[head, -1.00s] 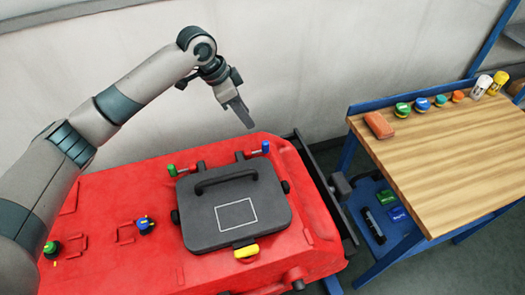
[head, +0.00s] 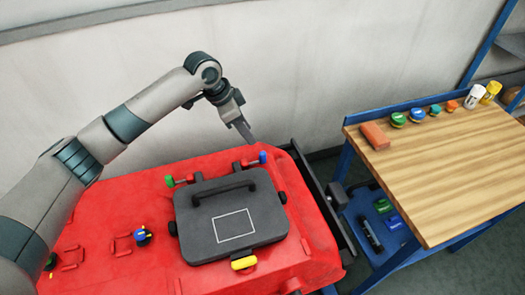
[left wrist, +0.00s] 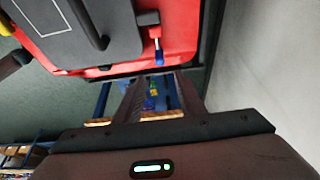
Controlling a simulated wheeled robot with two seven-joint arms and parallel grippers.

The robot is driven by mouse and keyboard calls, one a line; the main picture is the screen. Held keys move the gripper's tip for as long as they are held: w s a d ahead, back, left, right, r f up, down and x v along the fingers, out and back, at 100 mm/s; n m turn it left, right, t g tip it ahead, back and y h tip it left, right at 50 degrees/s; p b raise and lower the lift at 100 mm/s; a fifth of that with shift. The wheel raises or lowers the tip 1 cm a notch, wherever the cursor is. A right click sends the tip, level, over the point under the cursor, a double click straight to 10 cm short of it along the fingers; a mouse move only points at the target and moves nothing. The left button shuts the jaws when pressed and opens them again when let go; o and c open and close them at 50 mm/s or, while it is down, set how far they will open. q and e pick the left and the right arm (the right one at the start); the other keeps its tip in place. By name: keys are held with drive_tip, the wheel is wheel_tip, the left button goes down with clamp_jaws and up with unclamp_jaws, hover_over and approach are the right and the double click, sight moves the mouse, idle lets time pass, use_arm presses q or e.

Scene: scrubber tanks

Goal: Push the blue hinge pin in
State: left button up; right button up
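The blue hinge pin (head: 262,157) has a blue head on a pale shaft. My right gripper is not in view.
A green-headed pin (head: 170,181) sits at the lid's back left. The lid has a handle and a yellow latch (head: 243,263) on the red tank (head: 110,205). A wooden-topped bench (head: 440,150) with several small items stands at right. A pale wall is behind.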

sight(262, 152)
use_arm(q)
drive_tip(key=p+x, duration=0.3)
drive_tip(key=x, duration=0.9)
drive_tip(key=shift+f, duration=0.15)
drive_tip(key=shift+d+f, duration=0.15)
drive_tip(key=shift+f, duration=0.25)
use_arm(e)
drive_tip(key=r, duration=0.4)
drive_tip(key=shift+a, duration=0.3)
use_arm(q)
drive_tip(key=shift+c, duration=0.6)
clamp_jaws()
drive_tip(key=shift+w, duration=0.1)
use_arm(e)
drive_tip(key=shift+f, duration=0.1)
